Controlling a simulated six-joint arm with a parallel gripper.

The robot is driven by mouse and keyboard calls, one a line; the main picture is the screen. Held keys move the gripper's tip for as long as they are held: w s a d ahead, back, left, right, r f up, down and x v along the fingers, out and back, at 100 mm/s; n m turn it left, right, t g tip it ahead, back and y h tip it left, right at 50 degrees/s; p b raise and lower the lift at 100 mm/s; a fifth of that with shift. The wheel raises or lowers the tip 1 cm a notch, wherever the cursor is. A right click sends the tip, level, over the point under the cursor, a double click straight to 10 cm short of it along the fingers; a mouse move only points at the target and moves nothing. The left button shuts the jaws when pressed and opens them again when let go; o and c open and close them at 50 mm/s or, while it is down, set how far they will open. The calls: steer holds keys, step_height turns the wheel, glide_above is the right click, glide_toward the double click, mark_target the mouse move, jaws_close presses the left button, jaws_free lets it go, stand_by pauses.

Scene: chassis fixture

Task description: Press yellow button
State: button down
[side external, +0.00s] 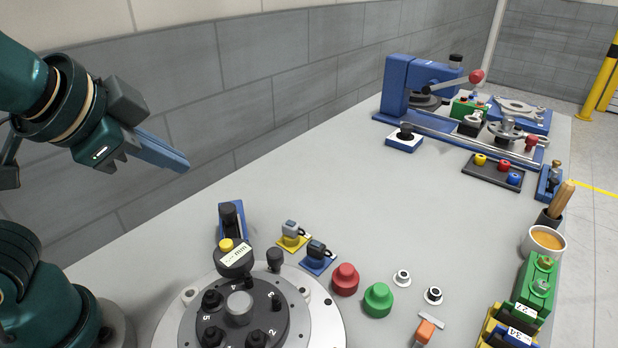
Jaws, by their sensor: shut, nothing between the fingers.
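Two yellow button-like caps show in the side external view. One yellow cap (227,245) sits on a black round device with a white label, at the back edge of the round fixture. Another yellow button (480,160) is on a black panel (492,172) at the right, beside a red button (504,166) and a blue button (514,179). My gripper (182,163) is at the upper left, raised above the table and apart from both. Its fingers are shut, pointing right and slightly down, with nothing held.
A round numbered fixture (320,318) stands in front. Red (345,279) and green (378,299) knobs stand to its right. A blue press (397,85) is at the back, and a cup (545,243) is near the right edge. The table's middle (400,205) is clear.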

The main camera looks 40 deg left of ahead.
steer(key=d+m, duration=0.1)
steer(key=d, duration=0.1)
steer(key=d+r+m+h, duration=0.1)
steer(key=d+m+t, duration=0.1)
steer(key=d, duration=0.1)
steer(key=shift+w+d+r+m+h, duration=0.2)
steer(key=shift+d+r+m+h, duration=0.1)
steer(key=shift+d+h, duration=0.1)
steer(key=shift+f, duration=0.1)
glide_above(218, 252)
steer(key=shift+f, duration=4.4)
steer(key=shift+f, duration=0.1)
steer(key=shift+f, duration=0.3)
steer(key=shift+f, duration=0.4)
steer(key=shift+r, duration=0.85)
